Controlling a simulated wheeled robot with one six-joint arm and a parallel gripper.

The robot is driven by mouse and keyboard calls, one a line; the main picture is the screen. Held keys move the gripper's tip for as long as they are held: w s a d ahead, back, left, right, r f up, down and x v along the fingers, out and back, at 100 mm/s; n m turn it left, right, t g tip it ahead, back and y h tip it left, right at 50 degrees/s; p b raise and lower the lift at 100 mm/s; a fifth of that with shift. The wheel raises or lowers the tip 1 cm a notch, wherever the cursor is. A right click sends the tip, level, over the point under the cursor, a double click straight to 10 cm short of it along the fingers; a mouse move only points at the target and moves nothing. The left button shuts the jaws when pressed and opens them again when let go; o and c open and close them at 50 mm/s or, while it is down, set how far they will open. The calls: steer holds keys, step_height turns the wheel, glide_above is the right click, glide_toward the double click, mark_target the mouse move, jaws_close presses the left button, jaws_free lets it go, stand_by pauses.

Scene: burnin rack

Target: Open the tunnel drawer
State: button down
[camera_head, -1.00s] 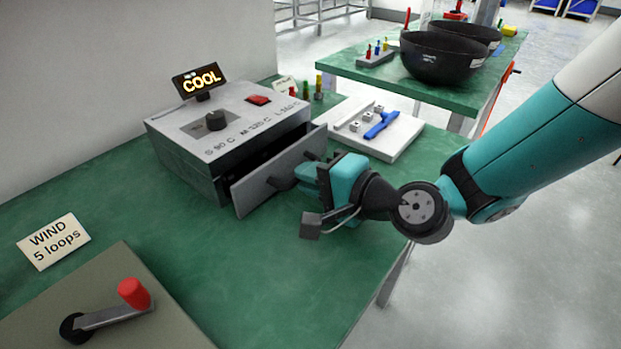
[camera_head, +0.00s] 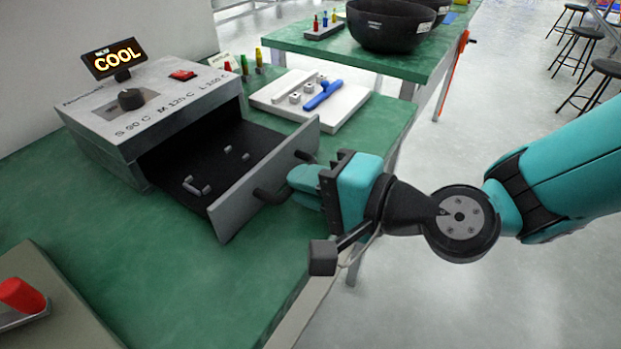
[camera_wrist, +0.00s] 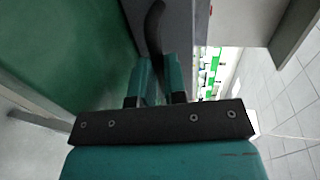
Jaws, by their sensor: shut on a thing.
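The tunnel drawer (camera_head: 232,205) stands pulled well out of the grey box (camera_head: 80,130) on the green bench. Its dark floor shows, with several small grey pieces on it. A dark bar handle (camera_head: 264,193) is on its front panel. My gripper (camera_head: 296,183) is at the handle, shut on it. In the wrist view the handle (camera_wrist: 154,30) runs between the two teal fingers (camera_wrist: 158,80). The fingers hide part of the handle in the head view.
A sign reading COOL (camera_head: 117,58), a black knob (camera_head: 131,99) and a red switch (camera_head: 183,75) are on the box. A white tray (camera_head: 345,115) with a blue tool (camera_head: 323,95) lies behind the drawer. A red crank knob (camera_head: 20,295) is at lower left.

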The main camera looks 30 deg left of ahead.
steer(key=c, duration=1.2)
jaws_free()
steer(key=shift+o, duration=0.2)
steer(key=w+b+v, duration=0.1)
steer(key=b+v, duration=0.9)
steer(key=v, duration=0.7)
steer(key=shift+s+d, duration=0.2)
steer(key=shift+s, duration=0.3)
